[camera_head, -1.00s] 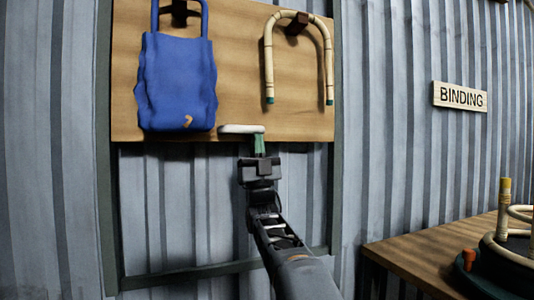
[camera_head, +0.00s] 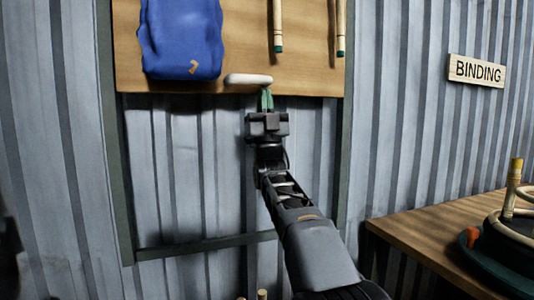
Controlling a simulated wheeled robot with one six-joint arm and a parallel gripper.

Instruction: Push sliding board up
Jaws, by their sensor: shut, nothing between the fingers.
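The sliding board (camera_head: 303,82) is a wooden panel in the upper part of a dark green frame (camera_head: 119,170). A white rounded handle (camera_head: 247,79) sits at its lower edge. My gripper (camera_head: 266,101) is shut, with its green fingertips upright just below the handle's right end. The fingertips look very close to the handle or touching it; I cannot tell which. The top of the board is out of view.
A BINDING sign (camera_head: 476,71) is on the corrugated wall. A wooden table (camera_head: 428,231) with a round jig (camera_head: 504,232) stands at right.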

